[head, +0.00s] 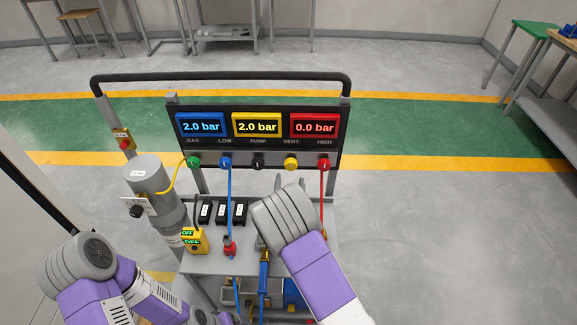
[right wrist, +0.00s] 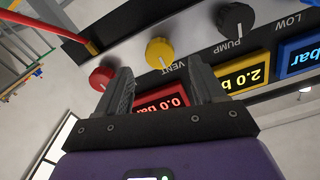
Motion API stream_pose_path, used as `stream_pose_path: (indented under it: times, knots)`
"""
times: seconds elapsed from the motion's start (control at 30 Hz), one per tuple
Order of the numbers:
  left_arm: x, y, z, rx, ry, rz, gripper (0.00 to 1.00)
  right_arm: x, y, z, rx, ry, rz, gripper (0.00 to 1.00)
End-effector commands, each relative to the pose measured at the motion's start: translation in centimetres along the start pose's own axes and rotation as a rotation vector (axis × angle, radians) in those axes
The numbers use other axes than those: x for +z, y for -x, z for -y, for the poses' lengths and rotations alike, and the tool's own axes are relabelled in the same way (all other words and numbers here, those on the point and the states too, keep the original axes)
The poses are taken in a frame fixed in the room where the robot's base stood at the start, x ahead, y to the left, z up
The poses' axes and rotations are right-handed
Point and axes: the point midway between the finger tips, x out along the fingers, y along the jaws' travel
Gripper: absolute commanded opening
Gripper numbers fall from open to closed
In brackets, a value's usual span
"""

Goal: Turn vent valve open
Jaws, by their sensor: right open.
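The vent valve is a yellow knob (head: 291,163) under the label VENT on the panel, between the black pump knob (head: 258,161) and the red high knob (head: 324,164). My right gripper (head: 291,181) is open and empty, just below the yellow knob in the head view. In the right wrist view, the panel appears upside down and the yellow knob (right wrist: 160,53) shows in the gap between the spread fingers of the right gripper (right wrist: 160,72). I see no contact. Part of my left arm shows at lower left, but its gripper does not.
The displays read 2.0 bar on blue (head: 201,125), 2.0 bar on yellow (head: 257,125) and 0.0 bar on red (head: 315,125). A red hose hangs from the red knob, close to my right gripper. A grey cylinder (head: 148,175) stands left of the cart.

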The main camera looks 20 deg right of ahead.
Motion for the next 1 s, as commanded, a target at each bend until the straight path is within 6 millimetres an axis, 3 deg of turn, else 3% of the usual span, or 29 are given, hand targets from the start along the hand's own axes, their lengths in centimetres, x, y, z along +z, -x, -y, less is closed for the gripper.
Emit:
stream_pose_path:
  times: [0.3, 0.73, 1.0]
  knots:
    - [0.0, -0.2, 0.1, 0.000, 0.000, 0.000, 0.94, 0.1, -4.7, -0.1, 0.001, 0.000, 0.000, 0.69]
    - [0.0, -0.2, 0.1, 0.000, 0.000, 0.000, 0.94, 0.0, -5.7, -0.1, 0.000, 0.001, 0.002, 0.69]
    - [0.0, -0.2, 0.1, 0.000, 0.000, 0.000, 0.94, 0.0, -5.7, -0.1, 0.001, 0.001, 0.002, 0.27]
